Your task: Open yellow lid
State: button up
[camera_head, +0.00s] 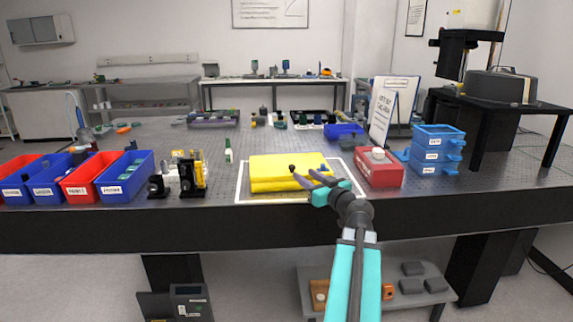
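The yellow lid (275,173) is a flat yellow cover lying shut inside a white outlined square on the optical table. A small dark knob (292,168) shows near the middle of its top. My gripper (303,176) is above the right front part of the lid, with its fingers pointing left toward the knob. The two grey fingers are spread apart with nothing visible between them. I cannot tell whether a fingertip touches the knob or the lid.
A red box with a white knob (379,171) stands close right of the gripper, with stacked blue bins (436,149) beyond it. Black and yellow optic mounts (187,176) stand left of the lid. Red and blue bins (124,176) line the left front edge.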

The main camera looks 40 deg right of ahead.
aim_at(286, 169)
jog(key=shift+p+x, duration=1.3)
jog(key=shift+x, duration=5.55)
grip_shut()
jog(key=shift+a, duration=0.3)
jog(key=shift+d, duration=0.2)
jog(key=shift+r, duration=0.2)
